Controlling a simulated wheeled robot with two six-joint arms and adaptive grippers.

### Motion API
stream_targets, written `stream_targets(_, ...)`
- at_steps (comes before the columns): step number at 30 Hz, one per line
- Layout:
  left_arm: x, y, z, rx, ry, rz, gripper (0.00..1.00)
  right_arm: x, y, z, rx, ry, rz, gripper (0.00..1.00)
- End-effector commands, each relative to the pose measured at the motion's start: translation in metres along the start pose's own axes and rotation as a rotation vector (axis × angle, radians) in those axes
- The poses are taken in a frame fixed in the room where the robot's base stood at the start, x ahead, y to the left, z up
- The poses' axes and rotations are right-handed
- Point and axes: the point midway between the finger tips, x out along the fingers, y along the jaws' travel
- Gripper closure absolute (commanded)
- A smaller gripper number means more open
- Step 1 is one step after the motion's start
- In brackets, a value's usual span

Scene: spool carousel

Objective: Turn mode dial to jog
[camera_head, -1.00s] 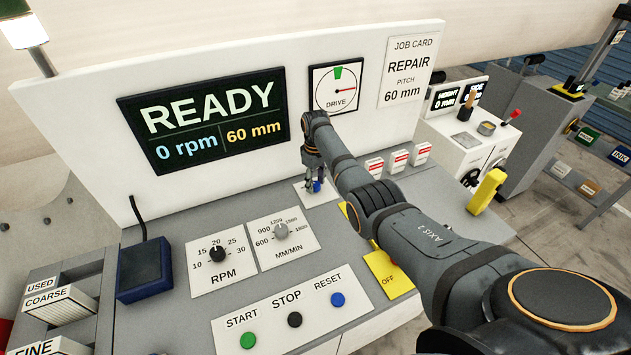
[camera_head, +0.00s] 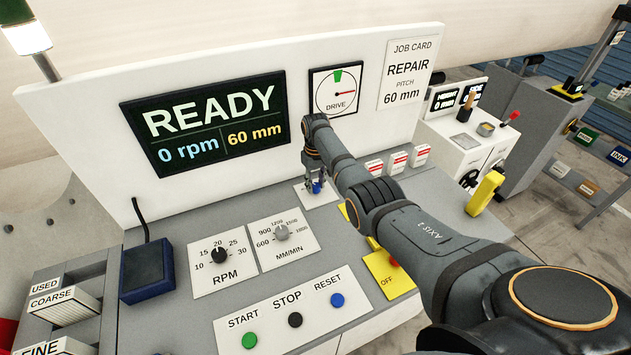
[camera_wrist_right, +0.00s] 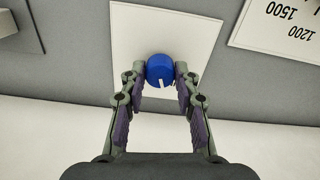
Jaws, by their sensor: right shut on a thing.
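The mode dial (camera_wrist_right: 160,70) is a round blue knob with a white pointer mark, on a white plate (camera_wrist_right: 200,35). In the right wrist view the mark sits at the knob's lower edge, toward my gripper's palm. No lettering shows on the visible part of the plate. My right gripper (camera_wrist_right: 160,78) has a finger on each side of the knob and is closed on it. In the head view the blue dial (camera_head: 316,187) shows under my right gripper (camera_head: 315,182), and my arm hides part of the plate. My left gripper is not in view.
The RPM knob (camera_head: 218,254) and MM/MIN knob (camera_head: 281,232) are left of the dial. Green start (camera_head: 249,340), black stop (camera_head: 295,320) and blue reset (camera_head: 337,300) buttons sit in front. The screen (camera_head: 205,125) reads READY, 0 rpm, 60 mm. A yellow OFF plate (camera_head: 385,279) lies beside my arm.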

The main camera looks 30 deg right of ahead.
Motion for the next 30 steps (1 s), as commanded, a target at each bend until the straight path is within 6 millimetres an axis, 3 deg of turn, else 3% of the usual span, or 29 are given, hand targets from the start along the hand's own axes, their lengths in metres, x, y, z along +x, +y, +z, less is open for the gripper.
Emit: stream_targets(30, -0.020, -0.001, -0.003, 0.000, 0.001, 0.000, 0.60, -0.002, 0.001, -0.001, 0.903, 0.003, 0.000, 1.00)
